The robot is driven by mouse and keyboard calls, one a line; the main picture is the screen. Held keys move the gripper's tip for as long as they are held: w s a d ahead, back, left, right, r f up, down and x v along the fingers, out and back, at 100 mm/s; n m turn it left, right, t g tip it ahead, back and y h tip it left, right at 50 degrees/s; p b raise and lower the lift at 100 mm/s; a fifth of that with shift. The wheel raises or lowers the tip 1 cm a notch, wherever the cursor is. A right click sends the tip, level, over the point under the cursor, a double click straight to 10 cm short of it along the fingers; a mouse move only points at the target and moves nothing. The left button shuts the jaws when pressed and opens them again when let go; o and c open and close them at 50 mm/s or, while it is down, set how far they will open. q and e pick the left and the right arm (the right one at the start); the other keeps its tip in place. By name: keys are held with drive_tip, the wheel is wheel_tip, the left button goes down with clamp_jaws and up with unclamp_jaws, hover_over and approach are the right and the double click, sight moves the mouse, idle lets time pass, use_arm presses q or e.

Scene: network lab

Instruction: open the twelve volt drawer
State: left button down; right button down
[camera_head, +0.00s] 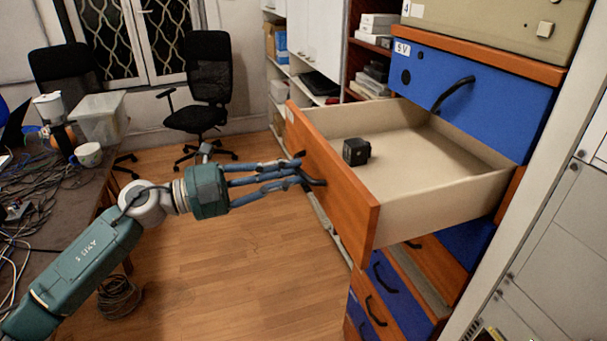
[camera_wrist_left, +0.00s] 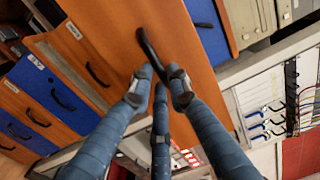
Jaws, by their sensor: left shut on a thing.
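An orange-fronted drawer (camera_head: 340,185) is pulled well out of the cabinet, just below the blue drawer labelled 5V (camera_head: 490,95). I cannot read its own label. A small black box (camera_head: 356,151) sits inside on the pale floor. My left gripper (camera_head: 303,175) is shut on the dark handle at the drawer's front. In the left wrist view, the fingers (camera_wrist_left: 160,85) reach the lower end of the black handle (camera_wrist_left: 151,52) on the orange front (camera_wrist_left: 185,50). My right gripper is not in view.
More blue and orange drawers (camera_head: 390,285) are below, with black handles. A cluttered table (camera_head: 60,200) with cables, a mug and a clear bin is at left. A black office chair (camera_head: 207,85) stands behind. The wooden floor (camera_head: 240,265) between table and cabinet is mostly clear.

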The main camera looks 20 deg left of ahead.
use_arm(q)
drive_tip(key=shift+a, duration=0.1)
drive_tip(key=c, duration=1.6)
unclamp_jaws()
drive_tip(key=shift+c, duration=0.2)
drive_tip(key=v, duration=1.2)
drive_tip(key=shift+a+f, duration=0.1)
drive_tip(key=shift+f, duration=0.05)
